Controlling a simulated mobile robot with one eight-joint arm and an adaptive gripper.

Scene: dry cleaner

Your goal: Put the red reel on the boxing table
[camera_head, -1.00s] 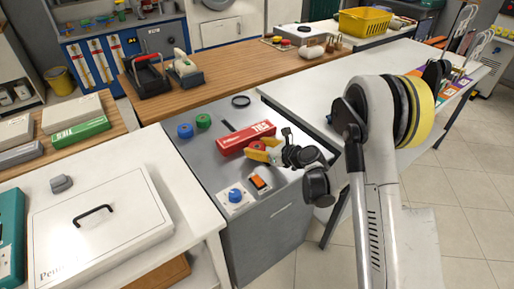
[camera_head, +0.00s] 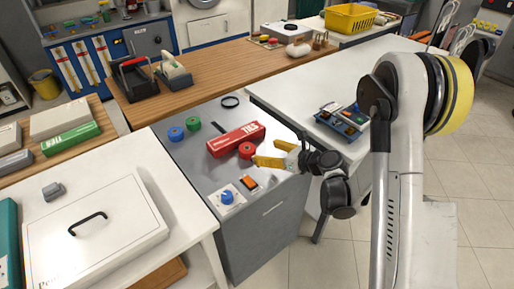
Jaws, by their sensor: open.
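The red reel (camera_head: 246,150) lies on the grey cabinet top (camera_head: 185,165), at the near right end of a red box with white lettering. My gripper (camera_head: 264,152) has yellow fingers, which are open and point left at the reel. The reel is just beyond the fingertips; I cannot tell whether they touch it. A long white table (camera_head: 290,85) stands behind to the right and a wooden table (camera_head: 205,75) behind to the left; no label tells me which is the boxing table.
The red box (camera_head: 235,139), a blue reel (camera_head: 176,134), a green reel (camera_head: 193,124) and a black ring (camera_head: 230,102) share the cabinet top. A blue knob (camera_head: 227,197) and orange switch (camera_head: 249,183) are in front. A blue tray (camera_head: 342,122) lies on the white table, otherwise largely bare.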

